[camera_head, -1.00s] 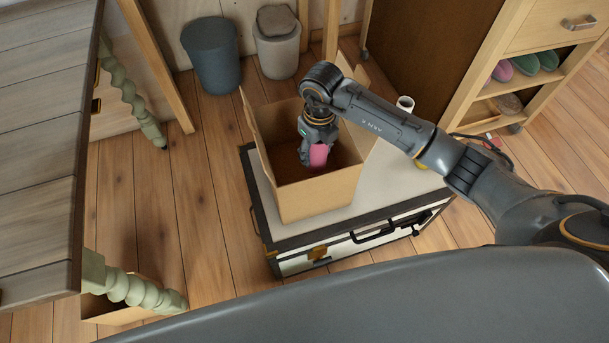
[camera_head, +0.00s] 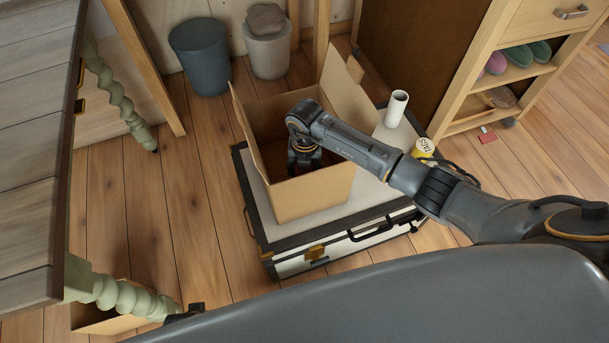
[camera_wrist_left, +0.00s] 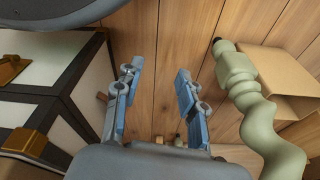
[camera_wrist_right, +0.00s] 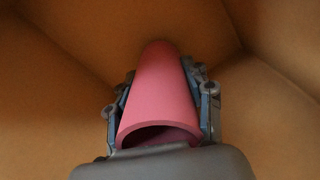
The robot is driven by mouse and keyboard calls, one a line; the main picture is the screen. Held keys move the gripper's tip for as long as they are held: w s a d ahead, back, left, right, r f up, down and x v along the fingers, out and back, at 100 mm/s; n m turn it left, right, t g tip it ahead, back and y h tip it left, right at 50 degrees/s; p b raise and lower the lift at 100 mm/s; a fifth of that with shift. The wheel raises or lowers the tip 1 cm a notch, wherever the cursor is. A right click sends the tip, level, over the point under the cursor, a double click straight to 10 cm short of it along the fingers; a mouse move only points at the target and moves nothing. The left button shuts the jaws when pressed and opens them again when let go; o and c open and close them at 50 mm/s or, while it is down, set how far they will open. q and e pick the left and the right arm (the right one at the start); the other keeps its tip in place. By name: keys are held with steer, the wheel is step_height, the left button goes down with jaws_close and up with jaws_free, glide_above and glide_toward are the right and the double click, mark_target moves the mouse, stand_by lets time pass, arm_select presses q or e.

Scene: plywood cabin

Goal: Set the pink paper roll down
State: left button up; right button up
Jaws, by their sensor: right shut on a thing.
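The pink paper roll (camera_wrist_right: 160,95) is between the fingers of my right gripper (camera_wrist_right: 162,92) in the right wrist view. The gripper is shut on it, with the roll's open end toward the camera. Brown cardboard walls surround it. In the head view my right arm reaches down into the open cardboard box (camera_head: 312,198), and the box wall and the arm hide the roll and fingertips. Whether the roll touches the box floor I cannot tell. My left gripper (camera_wrist_left: 160,92) is open and empty above the wooden floor in the left wrist view.
The box stands on a white case (camera_head: 360,222) with dark edges. A white roll (camera_head: 396,109) and a yellow-and-white item (camera_head: 424,149) are on the case, right of the box. A table's turned green leg (camera_wrist_left: 255,105) is close to my left gripper. Bins (camera_head: 205,58) stand behind.

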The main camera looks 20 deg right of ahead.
arm_select(q)
steer(key=shift+w+r, duration=0.35)
steer(key=shift+r, duration=0.25)
arm_select(e)
steer(key=shift+f, duration=0.9)
steer(key=shift+f, duration=0.1)
steer(key=o, duration=1.3)
arm_select(q)
steer(key=shift+w+r, duration=0.1)
steer(key=shift+r, duration=0.1)
arm_select(e)
steer(key=shift+r, duration=0.3)
arm_select(q)
steer(key=s+f+p, duration=0.2)
steer(key=s+f, duration=0.2)
steer(key=f, duration=0.2)
steer(key=shift+s+a+f, duration=0.15)
steer(key=shift+s+a, duration=0.1)
steer(key=shift+s, duration=0.1)
arm_select(e)
step_height(320, 180, up, 12)
steer(key=shift+f, duration=0.2)
